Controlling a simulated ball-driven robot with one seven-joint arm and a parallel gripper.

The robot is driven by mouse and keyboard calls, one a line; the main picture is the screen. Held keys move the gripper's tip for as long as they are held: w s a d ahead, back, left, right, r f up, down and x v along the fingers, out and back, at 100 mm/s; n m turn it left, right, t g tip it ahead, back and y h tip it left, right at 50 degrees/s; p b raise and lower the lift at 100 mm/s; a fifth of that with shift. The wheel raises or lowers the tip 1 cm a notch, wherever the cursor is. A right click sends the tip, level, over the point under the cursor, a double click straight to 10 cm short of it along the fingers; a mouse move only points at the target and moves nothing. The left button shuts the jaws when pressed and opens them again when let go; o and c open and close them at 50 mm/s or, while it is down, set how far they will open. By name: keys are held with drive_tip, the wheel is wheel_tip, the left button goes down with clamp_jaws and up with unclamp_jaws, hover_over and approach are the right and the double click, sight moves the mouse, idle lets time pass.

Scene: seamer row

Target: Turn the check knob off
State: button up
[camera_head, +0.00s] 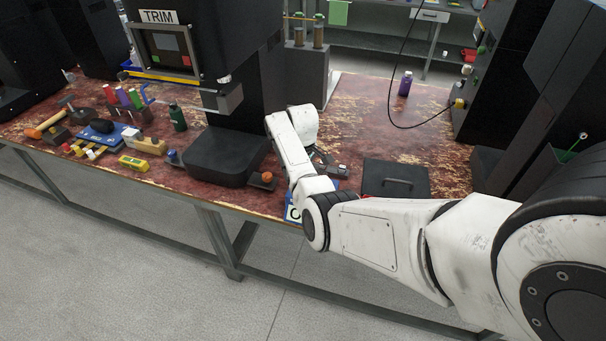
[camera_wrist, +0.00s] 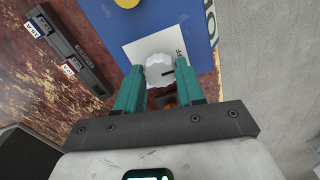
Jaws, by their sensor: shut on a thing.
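The check knob (camera_wrist: 157,69) is a pale, scalloped round knob with a short black mark that points right in the wrist view. It sits on a white plate (camera_wrist: 140,50) on a blue panel (camera_wrist: 195,20). Dark letters, partly readable as "FF", stand just right of the knob. My gripper (camera_wrist: 160,86) has two teal fingers, one at each side of the knob's near part, and is shut on it.
A yellow round part (camera_wrist: 127,3) is on the panel. A dark bar with white labels (camera_wrist: 72,50) lies left of it. In the head view, a black lidded box (camera_head: 395,178) stands right of my arm, and the TRIM machine (camera_head: 225,155) stands left.

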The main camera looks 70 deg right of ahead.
drive_tip(key=shift+w+r, duration=0.1)
drive_tip(key=o, duration=1)
wheel_tip(320, 180, up, 11)
drive_tip(key=shift+f+b, duration=0.15)
drive_tip(key=shift+b, duration=0.15)
